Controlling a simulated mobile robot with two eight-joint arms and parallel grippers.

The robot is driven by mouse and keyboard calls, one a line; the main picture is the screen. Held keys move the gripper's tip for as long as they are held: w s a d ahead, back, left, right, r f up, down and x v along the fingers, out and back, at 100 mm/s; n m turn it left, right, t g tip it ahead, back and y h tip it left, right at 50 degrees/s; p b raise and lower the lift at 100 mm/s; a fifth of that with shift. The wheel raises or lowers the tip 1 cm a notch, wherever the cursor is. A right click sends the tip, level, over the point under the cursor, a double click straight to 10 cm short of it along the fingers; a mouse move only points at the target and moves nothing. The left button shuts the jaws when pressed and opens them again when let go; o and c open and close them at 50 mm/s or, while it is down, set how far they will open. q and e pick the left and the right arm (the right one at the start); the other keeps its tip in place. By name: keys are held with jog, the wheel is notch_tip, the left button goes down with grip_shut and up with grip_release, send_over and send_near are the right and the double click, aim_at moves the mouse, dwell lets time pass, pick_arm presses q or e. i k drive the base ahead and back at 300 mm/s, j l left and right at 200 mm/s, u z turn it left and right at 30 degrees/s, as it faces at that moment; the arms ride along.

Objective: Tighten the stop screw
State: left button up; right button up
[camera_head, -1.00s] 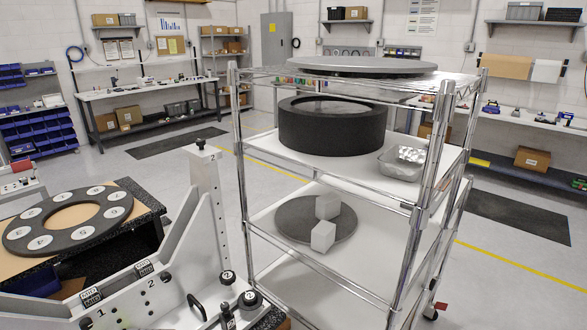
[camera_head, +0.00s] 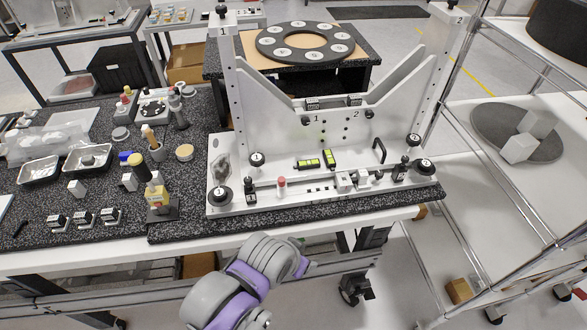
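The grey metal mirror fixture (camera_head: 280,135) stands on the speckled bench. Black screw knobs sit below the numbers 1 (camera_head: 306,121) and 2 (camera_head: 369,114) on its plate. Round black knobs with white tops sit at its left (camera_head: 256,159), right (camera_head: 413,138), front left corner (camera_head: 220,196) and front right (camera_head: 420,164). Small black upright posts stand near the left front (camera_head: 250,190) and right front (camera_head: 398,170). I cannot tell which is the stop screw. A grey and purple part of my arm shows at the bottom centre; neither gripper is visible.
The speckled bench top (camera_head: 120,215) holds metal trays (camera_head: 88,158), a yellow-and-black tool (camera_head: 157,198), small blocks and bottles on the left. A ring with white discs (camera_head: 303,42) lies on a table behind. A wire-shelf cart (camera_head: 470,195) stands close on the right.

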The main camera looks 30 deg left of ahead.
aim_at(379, 175)
jog(key=k+j+u, duration=0.45)
jog(key=k+j, duration=0.25)
